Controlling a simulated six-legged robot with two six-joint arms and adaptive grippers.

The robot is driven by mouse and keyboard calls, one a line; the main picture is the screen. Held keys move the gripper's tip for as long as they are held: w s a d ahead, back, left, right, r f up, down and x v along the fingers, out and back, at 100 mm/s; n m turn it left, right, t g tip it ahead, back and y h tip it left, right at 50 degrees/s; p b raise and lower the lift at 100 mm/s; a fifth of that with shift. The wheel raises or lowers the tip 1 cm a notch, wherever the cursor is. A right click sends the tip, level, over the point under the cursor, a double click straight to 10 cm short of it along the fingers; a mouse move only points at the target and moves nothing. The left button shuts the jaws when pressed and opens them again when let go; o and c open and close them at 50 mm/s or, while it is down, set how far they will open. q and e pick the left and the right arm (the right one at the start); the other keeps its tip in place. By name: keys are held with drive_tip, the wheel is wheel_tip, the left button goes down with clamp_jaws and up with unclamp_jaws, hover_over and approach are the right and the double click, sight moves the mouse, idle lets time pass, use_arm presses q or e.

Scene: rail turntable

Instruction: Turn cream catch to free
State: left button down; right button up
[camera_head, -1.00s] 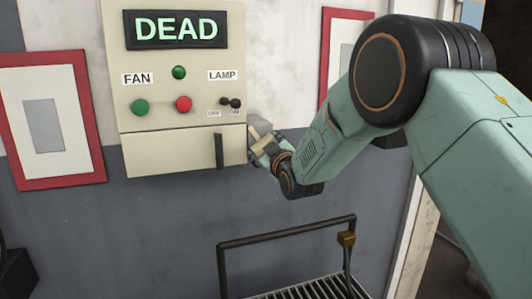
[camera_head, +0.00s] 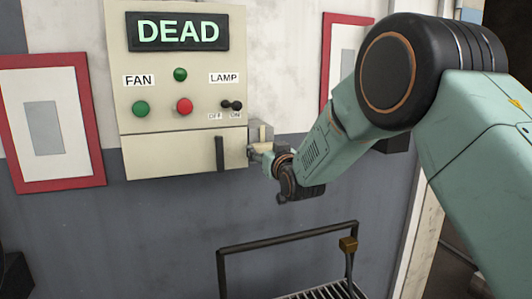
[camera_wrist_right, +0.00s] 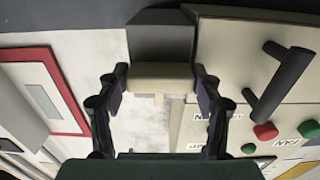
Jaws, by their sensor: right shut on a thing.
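The cream catch (camera_wrist_right: 160,77) is a small block at the side of the control box, lying crosswise between my fingers in the right wrist view. A dark grey block (camera_wrist_right: 160,38) is just beyond it. My right gripper (camera_wrist_right: 160,88) is shut on the catch, one finger at each end. In the head view the right gripper (camera_head: 259,150) is at the right edge of the cream control box (camera_head: 180,155), and its fingers and wrist hide most of the catch. My left gripper is not in view.
The box carries a DEAD display (camera_head: 178,31), a green button (camera_head: 141,109), a red button (camera_head: 184,106), a lamp switch (camera_head: 232,105) and a dark handle (camera_head: 219,154). A black rail frame (camera_head: 285,236) stands below.

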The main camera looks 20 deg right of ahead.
drive_tip(key=shift+r, duration=0.2)
drive_tip(key=o, duration=0.8)
drive_tip(key=shift+c, duration=0.2)
drive_tip(key=o, duration=0.4)
drive_tip(key=shift+s, duration=0.2)
drive_tip(key=shift+w, duration=0.15)
drive_tip(key=shift+f, duration=0.1)
drive_tip(key=s, duration=1.2)
drive_tip(key=shift+d, duration=0.25)
